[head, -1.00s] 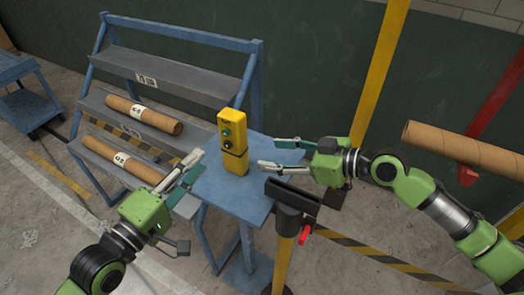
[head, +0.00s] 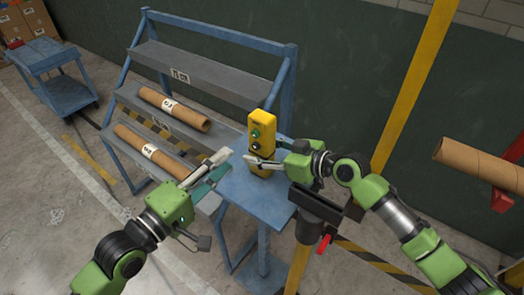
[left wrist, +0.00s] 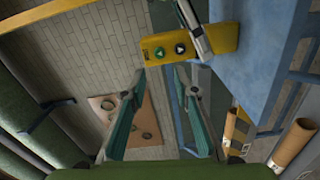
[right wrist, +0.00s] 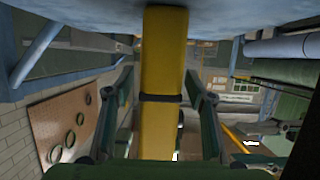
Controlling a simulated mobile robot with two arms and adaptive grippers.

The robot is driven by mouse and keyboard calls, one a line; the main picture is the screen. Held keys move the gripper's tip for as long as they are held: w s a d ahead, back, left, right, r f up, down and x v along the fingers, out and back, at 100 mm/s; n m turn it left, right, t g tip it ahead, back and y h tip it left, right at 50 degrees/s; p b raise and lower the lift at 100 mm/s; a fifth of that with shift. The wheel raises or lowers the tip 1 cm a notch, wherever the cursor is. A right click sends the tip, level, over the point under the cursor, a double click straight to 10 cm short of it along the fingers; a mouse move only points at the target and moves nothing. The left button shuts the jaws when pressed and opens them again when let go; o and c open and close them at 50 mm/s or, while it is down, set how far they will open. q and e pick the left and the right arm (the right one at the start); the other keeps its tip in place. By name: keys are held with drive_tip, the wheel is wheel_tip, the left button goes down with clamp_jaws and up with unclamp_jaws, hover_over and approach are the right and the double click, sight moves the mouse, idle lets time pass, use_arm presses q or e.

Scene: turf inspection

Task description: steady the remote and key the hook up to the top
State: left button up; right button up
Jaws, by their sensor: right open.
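The yellow remote (head: 262,120), with a green button above a second button, stands upright on a small blue table (head: 255,200). My right gripper (head: 268,153) is open, with one finger on each side of the remote's lower half. The right wrist view shows the yellow body (right wrist: 162,60) between the fingers, with gaps at both sides. My left gripper (head: 224,162) is open and empty, left of the remote and apart from it. The left wrist view shows the remote's button face (left wrist: 185,48) beyond its fingertips (left wrist: 160,75). I cannot make out the hook.
A blue rack (head: 290,65) behind holds two cardboard tubes (head: 172,108). Another tube (head: 480,163) is at right by a red bracket (head: 503,198).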

drive_tip(key=c, duration=1.4)
use_arm(q)
clamp_jaws()
